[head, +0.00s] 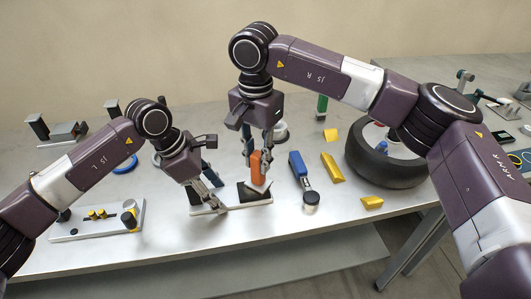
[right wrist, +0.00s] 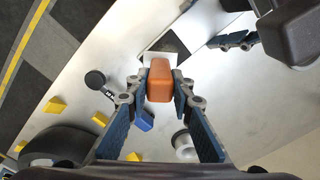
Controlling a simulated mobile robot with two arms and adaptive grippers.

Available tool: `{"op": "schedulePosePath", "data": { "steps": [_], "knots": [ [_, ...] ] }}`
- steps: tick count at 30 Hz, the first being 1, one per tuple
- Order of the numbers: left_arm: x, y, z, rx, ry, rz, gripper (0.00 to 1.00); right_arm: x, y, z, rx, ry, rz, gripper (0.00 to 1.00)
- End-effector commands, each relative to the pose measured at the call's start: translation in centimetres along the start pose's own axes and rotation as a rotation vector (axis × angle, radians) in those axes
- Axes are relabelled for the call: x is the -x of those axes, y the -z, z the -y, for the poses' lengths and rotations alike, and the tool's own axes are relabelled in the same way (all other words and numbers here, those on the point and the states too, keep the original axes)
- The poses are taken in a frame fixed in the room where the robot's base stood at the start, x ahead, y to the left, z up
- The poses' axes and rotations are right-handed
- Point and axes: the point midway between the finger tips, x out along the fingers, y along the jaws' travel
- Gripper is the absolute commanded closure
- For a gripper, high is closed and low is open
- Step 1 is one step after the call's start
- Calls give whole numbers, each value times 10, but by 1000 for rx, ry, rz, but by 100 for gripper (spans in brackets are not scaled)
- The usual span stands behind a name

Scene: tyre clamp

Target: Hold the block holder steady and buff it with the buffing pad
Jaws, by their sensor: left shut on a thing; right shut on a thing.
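The block holder (head: 250,194) is a pale flat plate with dark upright blocks, on the metal bench in the middle of the head view. My left gripper (head: 219,204) reaches down from the left and is shut on its plate near the front edge. The buffing pad (head: 256,168) is an orange-brown block. My right gripper (head: 259,163) is shut on it and holds it upright over the holder's right part. In the right wrist view the pad (right wrist: 160,80) sits between the fingers, hiding part of the holder (right wrist: 168,46). I cannot tell whether pad and holder touch.
A blue-handled tool (head: 298,166) and yellow wedges (head: 332,168) lie to the right, before a large black tyre (head: 368,168). A plate with small parts (head: 98,222) lies at left. Bare bench shows in front of the holder.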

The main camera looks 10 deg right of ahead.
Motion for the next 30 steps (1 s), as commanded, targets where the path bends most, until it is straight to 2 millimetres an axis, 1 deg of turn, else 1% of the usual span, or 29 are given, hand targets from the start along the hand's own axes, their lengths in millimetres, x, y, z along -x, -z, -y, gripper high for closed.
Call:
{"op": "schedulePosePath", "data": {
  "steps": [16, 30],
  "knots": [
    [0, 0, 0, 0, 0, 0, 71, 0, -36, 36, 3, 0, -1, 100],
    [0, 0, 0, 0, 0, -1, 71, 0, -4, 5, -1, 0, 0, 100]
  ]
}}
